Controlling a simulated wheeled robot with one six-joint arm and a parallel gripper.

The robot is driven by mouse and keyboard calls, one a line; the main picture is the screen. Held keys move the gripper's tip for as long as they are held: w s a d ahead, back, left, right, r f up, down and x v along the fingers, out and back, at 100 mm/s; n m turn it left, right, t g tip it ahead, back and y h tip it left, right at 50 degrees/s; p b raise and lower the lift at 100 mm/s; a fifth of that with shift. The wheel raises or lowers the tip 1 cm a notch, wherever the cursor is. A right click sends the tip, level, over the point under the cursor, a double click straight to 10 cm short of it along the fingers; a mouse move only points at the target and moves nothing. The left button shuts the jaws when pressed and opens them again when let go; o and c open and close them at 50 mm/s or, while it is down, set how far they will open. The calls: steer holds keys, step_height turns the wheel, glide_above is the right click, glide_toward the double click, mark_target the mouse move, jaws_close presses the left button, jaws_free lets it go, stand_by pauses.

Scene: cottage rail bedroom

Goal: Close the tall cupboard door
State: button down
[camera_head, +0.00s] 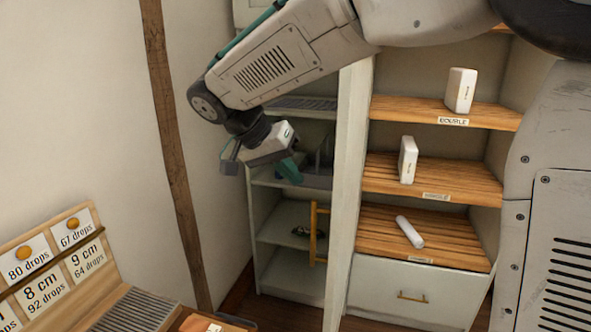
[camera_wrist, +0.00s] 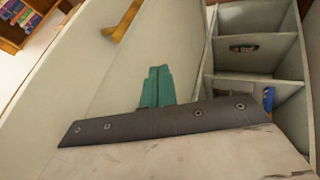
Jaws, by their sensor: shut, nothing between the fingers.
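The tall cupboard (camera_head: 259,190) has pale grey-green shelves in the head view. Its door (camera_head: 349,190) stands open, a pale upright panel seen nearly edge-on right of the shelves. A wooden-gold bar handle (camera_head: 314,236) shows left of that panel. In the wrist view the door (camera_wrist: 95,85) is a broad panel on the left, its handle (camera_wrist: 126,20) at the top. The cupboard's shelves (camera_wrist: 285,45) are at the right. My gripper (camera_head: 291,169), teal-fingered, is shut and empty, above and left of the handle. The fingers (camera_wrist: 157,87) appear before the panel; contact cannot be told.
An open wooden-shelved unit (camera_head: 433,180) with white boxes and a drawer (camera_head: 400,291) stands right of the door. A wooden rack with cards (camera_head: 70,265) is at the lower left. A brown post (camera_head: 172,140) runs up the left wall. Dark items lie inside the cupboard.

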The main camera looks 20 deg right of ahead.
steer(key=s+d+f, duration=0.2)
steer(key=d+f, duration=0.3)
steer(key=d, duration=0.2)
steer(key=shift+s, duration=0.2)
